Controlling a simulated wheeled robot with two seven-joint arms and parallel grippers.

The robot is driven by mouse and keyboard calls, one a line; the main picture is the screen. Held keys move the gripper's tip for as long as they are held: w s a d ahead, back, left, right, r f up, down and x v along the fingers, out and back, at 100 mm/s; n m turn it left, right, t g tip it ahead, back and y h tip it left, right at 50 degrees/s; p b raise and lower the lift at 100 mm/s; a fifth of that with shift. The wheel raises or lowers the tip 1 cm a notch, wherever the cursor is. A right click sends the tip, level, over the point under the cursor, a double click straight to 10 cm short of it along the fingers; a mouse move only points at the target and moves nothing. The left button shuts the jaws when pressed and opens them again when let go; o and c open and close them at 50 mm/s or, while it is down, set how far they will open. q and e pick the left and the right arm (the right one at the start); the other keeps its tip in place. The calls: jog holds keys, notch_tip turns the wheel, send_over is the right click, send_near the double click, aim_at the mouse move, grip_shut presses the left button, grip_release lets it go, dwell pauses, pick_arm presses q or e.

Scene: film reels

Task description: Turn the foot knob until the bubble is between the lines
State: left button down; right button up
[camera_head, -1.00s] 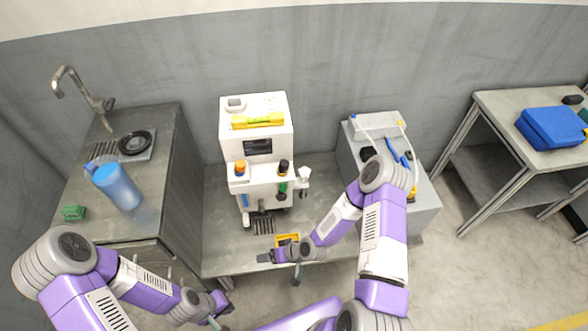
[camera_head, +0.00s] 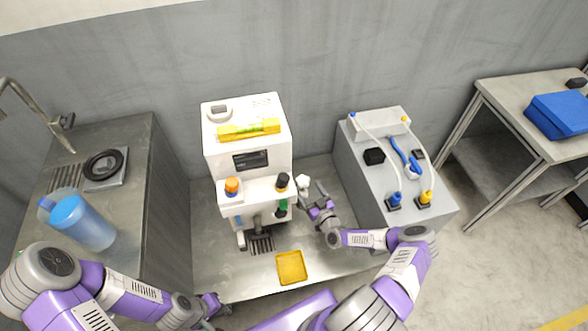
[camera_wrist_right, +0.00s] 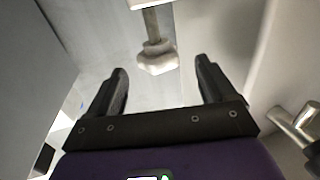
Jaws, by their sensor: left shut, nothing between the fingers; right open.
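A white machine (camera_head: 222,150) stands on the metal bench, with a yellow spirit level (camera_head: 249,130) on its top. The level's bubble and lines are too small to read. A white lobed knob (camera_head: 303,182) on a short stem shows at the machine's right side; it also shows in the right wrist view (camera_wrist_right: 157,62). My right gripper (camera_head: 314,196) is open beside this knob. In the right wrist view my right gripper's fingers (camera_wrist_right: 162,78) point towards the knob, which appears between them with gaps on both sides. My left gripper (camera_head: 216,306) is shut and empty at the lower left.
A yellow tray (camera_head: 291,268) lies on the bench in front of the machine. A grey unit (camera_head: 430,195) with tubes and blue and yellow fittings stands on the right. A sink counter (camera_head: 125,180) with a blue jug (camera_head: 82,222) is on the left.

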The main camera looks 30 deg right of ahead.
aim_at(300, 176)
jog(key=w+b, duration=0.2)
jog(key=w, duration=0.4)
jog(key=shift+w+f, duration=0.1)
jog(key=shift+w, duration=0.2)
jog(key=shift+w+d, duration=0.1)
jog(key=shift+w, duration=0.4)
